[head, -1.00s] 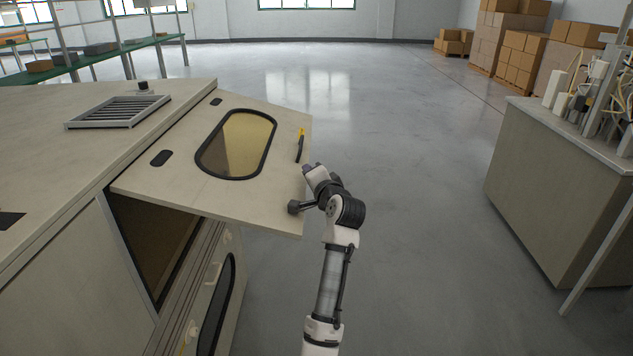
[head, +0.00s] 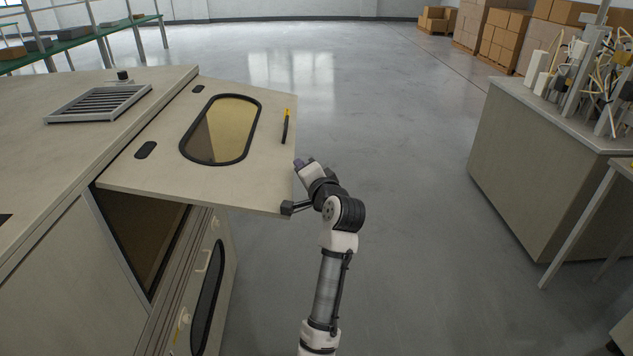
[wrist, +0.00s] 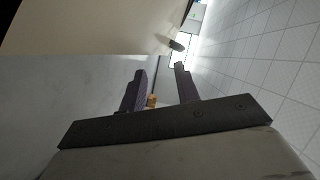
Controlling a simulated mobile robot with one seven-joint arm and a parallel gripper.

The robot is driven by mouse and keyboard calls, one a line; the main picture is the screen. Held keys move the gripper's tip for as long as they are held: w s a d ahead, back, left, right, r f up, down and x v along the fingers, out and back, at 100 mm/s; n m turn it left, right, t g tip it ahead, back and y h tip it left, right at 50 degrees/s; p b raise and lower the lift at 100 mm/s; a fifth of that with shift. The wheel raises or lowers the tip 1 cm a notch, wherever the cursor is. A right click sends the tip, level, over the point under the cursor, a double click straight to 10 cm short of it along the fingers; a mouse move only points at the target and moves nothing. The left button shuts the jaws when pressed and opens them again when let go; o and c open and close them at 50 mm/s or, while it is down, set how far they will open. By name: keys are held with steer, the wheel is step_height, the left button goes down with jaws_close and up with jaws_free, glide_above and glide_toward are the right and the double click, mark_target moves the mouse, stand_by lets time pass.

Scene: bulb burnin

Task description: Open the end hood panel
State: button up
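The end hood panel (head: 150,181) is a beige board with an oval amber window (head: 220,130) in a black frame. It is swung up and out from the cabinet top, close to level, with the dark opening (head: 150,235) showing below it. A black and yellow handle (head: 286,127) lies near its outer edge. My gripper (head: 299,163) is at that outer edge; whether it touches the panel is hard to tell. In the wrist view my gripper (wrist: 158,78) has its two fingers apart with nothing clearly held between them. The panel's pale face (wrist: 90,25) fills the upper left there.
The cabinet top (head: 50,165) carries a grille (head: 98,104) and a small black knob (head: 123,76). A second cabinet (head: 535,170) with cables and equipment stands at the right. Stacked cartons (head: 500,40) and a green shelf (head: 85,48) are farther back. The floor between is clear.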

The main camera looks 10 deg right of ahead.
steer(key=p+v, duration=0.2)
steer(key=v, duration=0.6)
steer(key=shift+s+a+r+p, duration=0.2)
steer(key=shift+s+r+p, duration=0.15)
steer(key=shift+r, duration=0.1)
stand_by(0.6)
